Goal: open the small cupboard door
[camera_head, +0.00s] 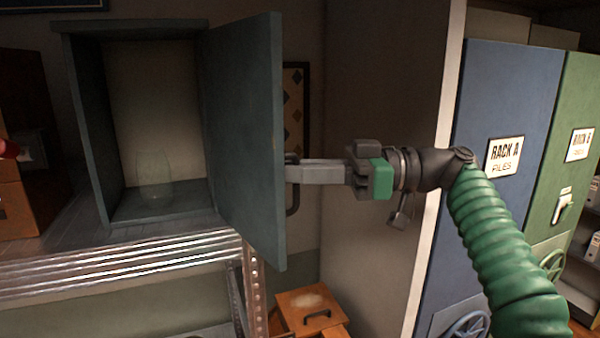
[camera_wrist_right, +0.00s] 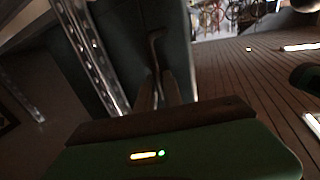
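The small grey-green cupboard (camera_head: 88,130) stands on a metal-edged shelf at the left of the head view. Its door (camera_head: 245,130) is swung wide open to the right, and the inside shows. A clear glass vessel (camera_head: 154,182) stands inside. The dark handle (camera_head: 293,200) is on the door's right-hand face. My right gripper (camera_head: 290,172), on the green arm, reaches it from the right. In the right wrist view its two fingers (camera_wrist_right: 158,88) close around the handle (camera_wrist_right: 154,48).
A blue rack (camera_head: 505,95) and a green rack (camera_head: 570,130) stand at the right. A wooden box with a handle (camera_head: 310,305) is below the door. A brown box (camera_head: 15,210) stands left of the cupboard. A pale wall panel is behind my right gripper.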

